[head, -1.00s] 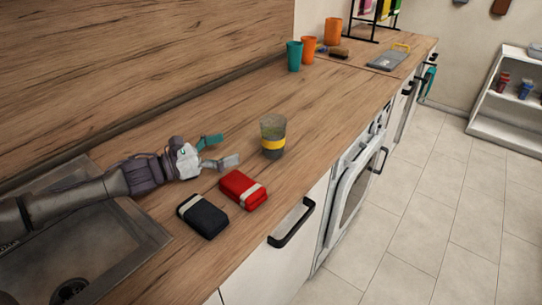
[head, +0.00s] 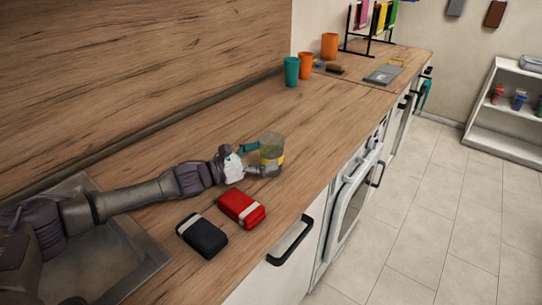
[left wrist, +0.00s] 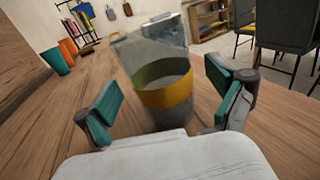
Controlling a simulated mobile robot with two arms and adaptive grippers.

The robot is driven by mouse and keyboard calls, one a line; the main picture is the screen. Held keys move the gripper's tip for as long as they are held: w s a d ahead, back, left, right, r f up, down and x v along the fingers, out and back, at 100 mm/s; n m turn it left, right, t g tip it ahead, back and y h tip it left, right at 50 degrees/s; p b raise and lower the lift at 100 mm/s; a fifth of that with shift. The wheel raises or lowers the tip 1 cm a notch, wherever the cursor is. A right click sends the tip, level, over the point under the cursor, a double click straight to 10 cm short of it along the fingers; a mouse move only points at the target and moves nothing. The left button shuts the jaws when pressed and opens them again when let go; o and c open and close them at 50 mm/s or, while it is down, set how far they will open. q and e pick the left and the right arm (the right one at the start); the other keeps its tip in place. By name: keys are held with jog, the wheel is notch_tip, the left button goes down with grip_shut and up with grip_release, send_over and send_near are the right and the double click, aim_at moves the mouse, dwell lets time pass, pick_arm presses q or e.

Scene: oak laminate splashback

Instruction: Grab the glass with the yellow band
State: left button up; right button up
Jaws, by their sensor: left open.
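The glass with the yellow band (head: 272,158) stands upright on the wooden counter. It is clear, with a yellow band around it and a grey lower part. My left gripper (head: 256,160) is open at the glass, with its teal-padded fingers on either side of it in the head view. In the left wrist view, the glass (left wrist: 162,90) stands between the two spread fingers of the gripper (left wrist: 165,105), with gaps visible on both sides. My right gripper is not in view.
A red case (head: 241,208) and a black case (head: 202,236) lie on the counter in front of my left arm. A sink (head: 140,262) is at the left. Teal (head: 291,71) and orange cups (head: 306,66) stand farther back.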

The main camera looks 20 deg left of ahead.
pick_arm(q)
jog(key=x, duration=0.2)
jog(key=shift+w+d, duration=0.2)
jog(key=shift+w, duration=0.05)
jog(key=shift+s, duration=0.1)
jog(key=c, duration=1.3)
jog(key=shift+c, duration=0.5)
jog(key=shift+r, duration=0.15)
